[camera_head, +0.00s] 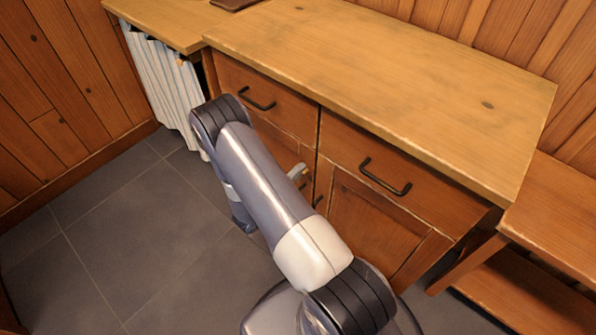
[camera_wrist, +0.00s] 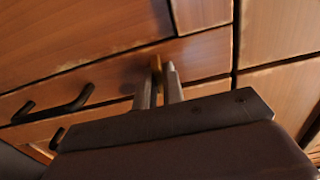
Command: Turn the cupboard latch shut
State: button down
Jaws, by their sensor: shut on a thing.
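The cupboard (camera_head: 375,215) has drawers above and doors below, and it fills the wrist view too. In the wrist view, a small brass-coloured latch (camera_wrist: 156,63) sits on a wooden frame strip of the cupboard front. The two grey fingers of my gripper (camera_wrist: 163,80) reach up to the latch and are shut on it, one on each side. Most of the latch is hidden between the fingertips, so its exact angle cannot be told. In the head view my arm covers most of the left door, and a small pale piece (camera_head: 297,171) shows beside it, too small to identify.
Black bar handles stick out from the drawers, one at the left (camera_head: 257,99) and one at the right (camera_head: 385,177). A white curtain (camera_head: 165,85) hangs at the left. A wooden bench (camera_head: 550,220) stands at the right. The grey tiled floor (camera_head: 130,235) at the left is clear.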

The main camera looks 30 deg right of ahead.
dwell(0.4)
jog(key=c, duration=1.5)
grip_release()
jog(key=p+v, duration=0.1)
jog(key=v, duration=0.9)
jog(key=shift+s+a, duration=0.15)
jog(key=shift+a, duration=0.25)
jog(key=shift+d, duration=0.1)
jog(key=b+x, duration=0.1)
jog(key=x, duration=0.9)
jog(key=shift+d, duration=0.35)
jog(key=shift+a, duration=0.15)
